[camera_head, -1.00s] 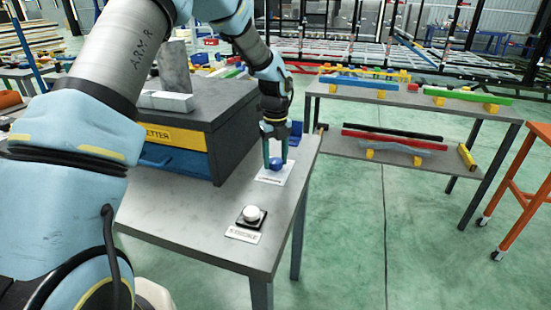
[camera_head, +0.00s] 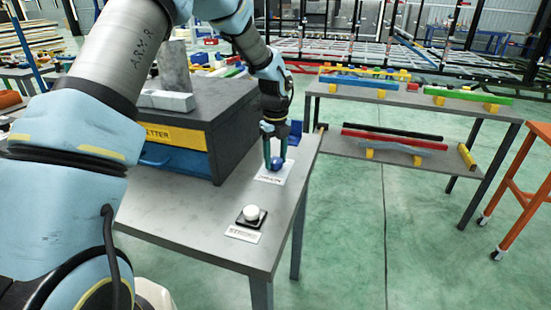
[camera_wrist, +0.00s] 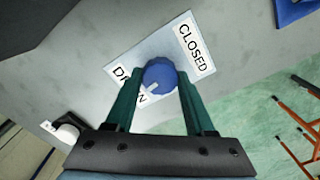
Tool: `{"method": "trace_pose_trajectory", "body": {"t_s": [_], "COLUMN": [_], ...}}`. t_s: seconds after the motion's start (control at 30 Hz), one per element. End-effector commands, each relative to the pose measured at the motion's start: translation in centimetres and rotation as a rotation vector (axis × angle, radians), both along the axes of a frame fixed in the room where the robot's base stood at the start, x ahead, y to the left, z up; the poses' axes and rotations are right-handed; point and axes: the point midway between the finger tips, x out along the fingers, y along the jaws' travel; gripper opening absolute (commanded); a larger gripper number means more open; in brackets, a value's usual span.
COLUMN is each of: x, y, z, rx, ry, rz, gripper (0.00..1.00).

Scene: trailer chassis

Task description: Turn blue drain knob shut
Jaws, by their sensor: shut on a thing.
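The blue drain knob (camera_head: 277,163) sits on a white plate (camera_head: 270,178) near the table's far right corner. My gripper (camera_head: 274,159) points down over it, its green fingers shut on the knob from two sides. In the wrist view the round knob (camera_wrist: 160,73) lies between the fingertips. The "CLOSED" label (camera_wrist: 194,50) is on the plate's right side, away from the mark.
A white button on a black base (camera_head: 251,215) stands nearer on the table, with a "STROKE" label (camera_head: 243,235). A dark box with a blue drawer and yellow label (camera_head: 172,137) stands left of the gripper. A blue block (camera_head: 295,133) is just behind the knob.

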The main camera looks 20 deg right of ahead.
Motion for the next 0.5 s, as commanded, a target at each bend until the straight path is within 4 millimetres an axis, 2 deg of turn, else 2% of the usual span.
{"method": "trace_pose_trajectory", "body": {"t_s": [0.5], "x": [0.09], "y": [-0.01], "z": [0.01], "rx": [0.000], "ry": [-0.002], "rz": [0.468], "gripper": [0.00]}}
